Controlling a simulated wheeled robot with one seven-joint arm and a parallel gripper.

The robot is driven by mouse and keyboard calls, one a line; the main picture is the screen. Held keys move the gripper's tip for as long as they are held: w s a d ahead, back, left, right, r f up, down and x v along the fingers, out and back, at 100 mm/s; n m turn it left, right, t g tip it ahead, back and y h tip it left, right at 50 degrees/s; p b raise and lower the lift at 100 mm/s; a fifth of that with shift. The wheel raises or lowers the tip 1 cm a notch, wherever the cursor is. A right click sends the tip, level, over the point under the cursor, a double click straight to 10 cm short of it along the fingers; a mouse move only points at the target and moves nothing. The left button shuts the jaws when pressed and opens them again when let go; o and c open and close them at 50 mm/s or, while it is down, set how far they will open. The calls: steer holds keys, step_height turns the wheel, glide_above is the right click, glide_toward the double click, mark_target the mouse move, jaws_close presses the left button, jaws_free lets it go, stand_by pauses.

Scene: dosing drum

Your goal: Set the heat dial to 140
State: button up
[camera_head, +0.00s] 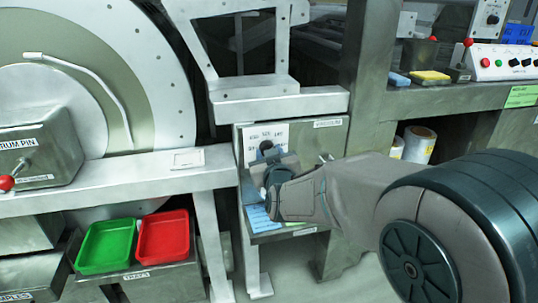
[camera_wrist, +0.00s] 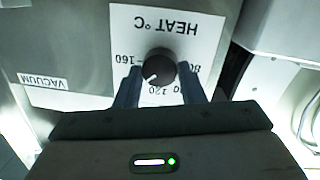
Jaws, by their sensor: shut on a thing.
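The heat dial (camera_wrist: 161,67) is a round dark knob on a white card (camera_wrist: 190,25) headed HEAT °C, which appears upside down in the wrist view. My gripper (camera_wrist: 159,75) has one finger on each side of the knob and is shut on it. The knob's white pointer mark points to the lower left in that view, between the 160 and 120 marks. The 140 mark is not readable; the left finger covers that area. In the head view the dial (camera_head: 266,147) shows as a dark knob just above my gripper (camera_head: 270,160).
A VACUUM label (camera_wrist: 42,80) is on the same panel, with a small lever (camera_head: 325,158) to the dial's right in the head view. A green tray (camera_head: 105,246) and a red tray (camera_head: 163,237) stand at lower left. A metal frame (camera_head: 280,103) overhangs the panel.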

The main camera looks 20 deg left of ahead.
steer(key=o, duration=1)
steer(key=shift+s, duration=0.1)
steer(key=p+v, duration=0.3)
steer(key=v, duration=1)
steer(key=shift+s+p, duration=0.35)
steer(key=shift+d, duration=0.1)
